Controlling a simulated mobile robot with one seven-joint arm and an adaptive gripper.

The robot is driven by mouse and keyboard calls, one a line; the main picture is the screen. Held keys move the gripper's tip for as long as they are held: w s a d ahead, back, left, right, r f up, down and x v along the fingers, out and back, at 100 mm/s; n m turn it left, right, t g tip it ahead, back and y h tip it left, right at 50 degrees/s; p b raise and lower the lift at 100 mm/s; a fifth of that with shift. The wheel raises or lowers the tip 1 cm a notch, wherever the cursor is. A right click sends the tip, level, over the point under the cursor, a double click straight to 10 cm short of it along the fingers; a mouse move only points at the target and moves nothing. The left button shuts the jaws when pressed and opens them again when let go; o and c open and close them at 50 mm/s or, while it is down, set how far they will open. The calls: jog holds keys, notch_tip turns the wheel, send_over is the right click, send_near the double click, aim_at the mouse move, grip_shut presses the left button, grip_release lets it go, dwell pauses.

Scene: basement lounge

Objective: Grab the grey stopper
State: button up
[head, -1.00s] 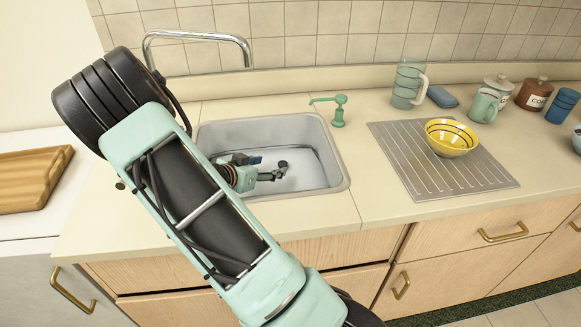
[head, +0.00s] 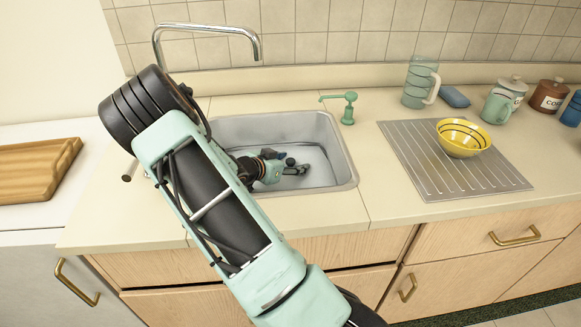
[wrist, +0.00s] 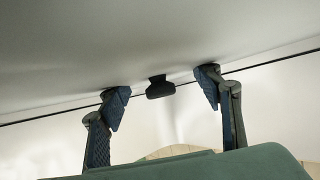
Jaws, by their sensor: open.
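The grey stopper (head: 291,161) looks small and dark and lies in the sink basin (head: 328,178). In the wrist view the stopper (wrist: 160,89) shows as a dark disc with a short knob, between my two fingers and beyond their tips. My gripper (head: 292,164) is down inside the basin close to the stopper. In the wrist view my gripper (wrist: 163,84) is open, with a blue-padded finger on each side and clear gaps to the stopper. I cannot tell whether the fingers touch the basin floor.
A tall faucet (head: 208,28) arches behind the sink. A green soap dispenser (head: 349,108) stands at its back right corner. A yellow bowl (head: 462,138) sits on the drainboard (head: 425,172) to the right. A wooden board (head: 35,170) lies at left. The basin walls surround my gripper.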

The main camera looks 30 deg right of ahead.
jog(key=c, duration=1.2)
jog(key=shift+a+f, duration=0.1)
grip_shut()
jog(key=shift+s, duration=0.1)
